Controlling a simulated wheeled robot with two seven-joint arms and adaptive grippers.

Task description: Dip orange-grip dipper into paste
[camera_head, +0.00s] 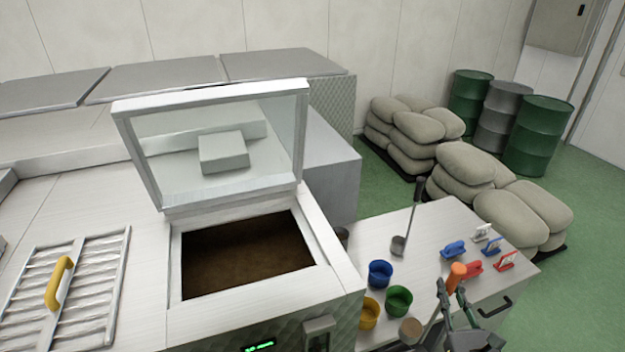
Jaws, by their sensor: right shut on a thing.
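The orange grip (457,271) of the dipper stands up between the fingers of my right gripper (453,290), which is shut on it over the side table at the lower right. The dipper's lower end is hard to make out behind the gripper. The brown paste (250,256) lies in the open rectangular hatch of the white machine (335,285), left of the gripper. The hatch's glazed lid (215,150) is raised. My right gripper is well apart from the hatch. My left gripper is not in view.
The side table (440,235) holds a dark-handled ladle (399,246), blue (380,273), green (398,301) and yellow (369,312) cups, a tan round thing (411,331) and several small coloured tools (454,249). A grate with yellow handle (60,283) lies left of the hatch.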

